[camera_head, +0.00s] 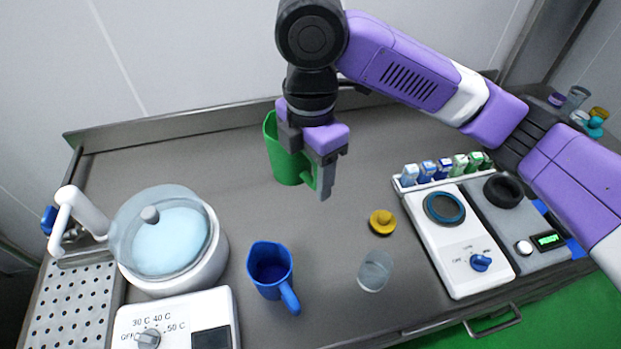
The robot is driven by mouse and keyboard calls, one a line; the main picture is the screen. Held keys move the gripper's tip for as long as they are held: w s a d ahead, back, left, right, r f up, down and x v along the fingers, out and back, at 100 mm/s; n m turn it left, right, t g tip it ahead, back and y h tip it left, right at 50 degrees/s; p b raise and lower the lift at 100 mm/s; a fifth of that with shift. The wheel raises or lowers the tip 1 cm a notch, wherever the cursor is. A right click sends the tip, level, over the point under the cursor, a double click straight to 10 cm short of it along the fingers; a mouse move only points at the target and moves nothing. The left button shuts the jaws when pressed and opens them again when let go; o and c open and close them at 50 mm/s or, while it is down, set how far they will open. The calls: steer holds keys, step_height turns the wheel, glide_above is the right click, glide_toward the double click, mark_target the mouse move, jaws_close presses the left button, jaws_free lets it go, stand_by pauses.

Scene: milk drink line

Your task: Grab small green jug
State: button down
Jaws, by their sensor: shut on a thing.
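The green jug (284,164) is at the back middle of the steel counter, below and left of my gripper (318,180). My gripper points down at the jug's right side, where its handle is, and is shut on the jug. The gripper hides part of the jug's rim and most of the handle. The jug looks upright; I cannot tell whether its base touches the counter.
A blue jug (271,270) stands in front, with a clear glass (375,271) and a yellow item (382,222) to its right. A lidded white pot (168,240) is at left. A white appliance (459,240) and small cartons (446,168) are at right. The counter's back left is clear.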

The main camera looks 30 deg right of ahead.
steer(key=shift+r, duration=0.55)
stand_by(2.4)
steer(key=shift+a+r, duration=0.1)
stand_by(0.4)
